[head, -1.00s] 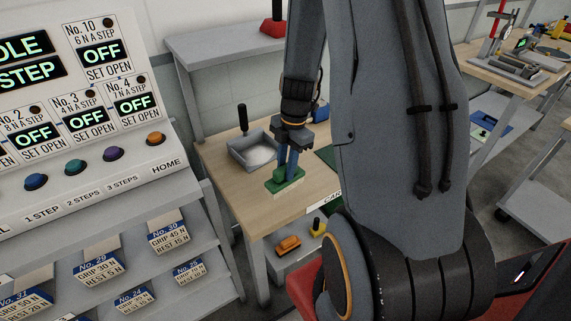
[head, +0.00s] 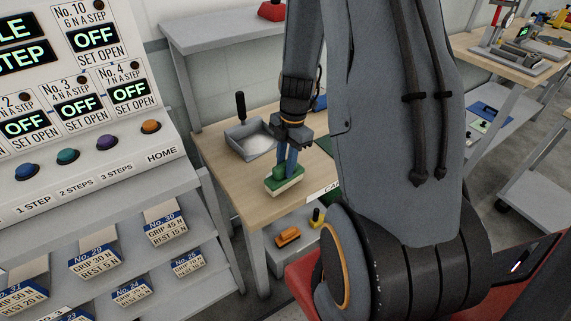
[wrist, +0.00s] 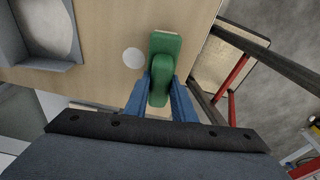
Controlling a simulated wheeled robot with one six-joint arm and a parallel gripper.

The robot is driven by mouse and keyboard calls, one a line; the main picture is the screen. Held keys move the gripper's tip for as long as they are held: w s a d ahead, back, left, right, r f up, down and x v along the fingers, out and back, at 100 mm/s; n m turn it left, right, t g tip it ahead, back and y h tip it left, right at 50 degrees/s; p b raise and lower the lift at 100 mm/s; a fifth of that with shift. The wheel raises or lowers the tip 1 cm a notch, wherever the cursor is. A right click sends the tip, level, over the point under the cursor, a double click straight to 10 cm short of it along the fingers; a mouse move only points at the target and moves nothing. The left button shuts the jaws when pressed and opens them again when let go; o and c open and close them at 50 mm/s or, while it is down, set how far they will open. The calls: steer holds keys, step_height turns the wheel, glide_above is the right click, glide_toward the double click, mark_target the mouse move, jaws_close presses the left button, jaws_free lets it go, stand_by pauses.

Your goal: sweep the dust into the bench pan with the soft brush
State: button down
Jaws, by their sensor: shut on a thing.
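My gripper (head: 288,163) is shut on the soft brush (head: 284,184), which has a green back and pale bristles. The brush is over the near part of the wooden bench top; I cannot tell whether its bristles touch the wood. In the wrist view the green brush (wrist: 165,62) lies between my blue fingers. The grey bench pan (head: 240,148) with a black upright handle stands behind and left of the brush; its inside looks pale. Part of the pan (wrist: 72,28) shows at the wrist view's upper left. A pale round patch (wrist: 133,57), perhaps dust, lies beside the brush.
The bench top (head: 222,128) is bare around the pan and brush, and its front edge is close to the brush. A control panel (head: 90,165) stands at left.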

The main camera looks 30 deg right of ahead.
steer(key=shift+f+b, duration=0.55)
steer(key=shift+f, duration=0.05)
